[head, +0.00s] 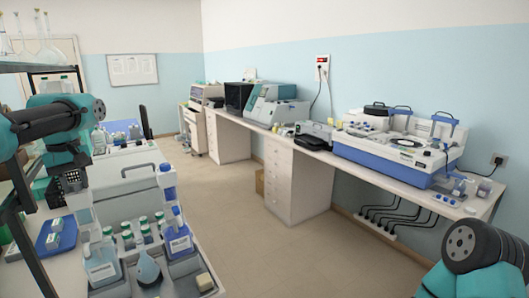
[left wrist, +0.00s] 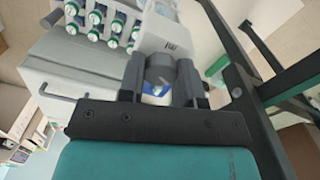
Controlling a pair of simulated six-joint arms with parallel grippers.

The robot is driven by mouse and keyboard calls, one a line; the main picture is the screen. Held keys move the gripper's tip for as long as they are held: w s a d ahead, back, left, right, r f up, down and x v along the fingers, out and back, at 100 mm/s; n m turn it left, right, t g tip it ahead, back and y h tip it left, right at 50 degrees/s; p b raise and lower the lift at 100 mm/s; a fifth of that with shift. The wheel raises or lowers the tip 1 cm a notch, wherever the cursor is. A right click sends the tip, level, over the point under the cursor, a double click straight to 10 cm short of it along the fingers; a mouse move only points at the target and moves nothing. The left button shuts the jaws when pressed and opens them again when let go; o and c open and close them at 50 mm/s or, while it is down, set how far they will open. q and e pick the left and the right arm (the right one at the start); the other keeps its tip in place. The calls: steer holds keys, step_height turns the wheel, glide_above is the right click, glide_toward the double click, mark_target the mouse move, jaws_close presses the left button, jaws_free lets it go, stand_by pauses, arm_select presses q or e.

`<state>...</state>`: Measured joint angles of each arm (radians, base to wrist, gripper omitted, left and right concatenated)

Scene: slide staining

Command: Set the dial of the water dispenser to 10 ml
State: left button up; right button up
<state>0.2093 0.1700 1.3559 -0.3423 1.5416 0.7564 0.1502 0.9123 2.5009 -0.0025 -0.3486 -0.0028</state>
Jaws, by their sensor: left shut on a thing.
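My left gripper (head: 72,184) is over the left bench in the head view. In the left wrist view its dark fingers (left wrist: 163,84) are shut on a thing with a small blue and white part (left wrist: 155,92). A pale, clear container (left wrist: 168,38) with a label lies just beyond the fingertips; it seems to be the water dispenser, also seen below the gripper in the head view (head: 84,212). The fingers hide the dial, so its setting cannot be read. My right gripper is out of view.
A labelled bottle (head: 102,268), a blue-topped bottle (head: 179,240) and several small green-capped bottles stand on the left bench. A dark shelf frame (head: 33,235) stands close by. The floor between the benches is clear.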

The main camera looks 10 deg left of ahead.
arm_select(q)
steer(key=shift+n, duration=1.5)
steer(key=shift+n, duration=1.5)
steer(key=o, duration=0.5)
steer(key=shift+r, duration=3)
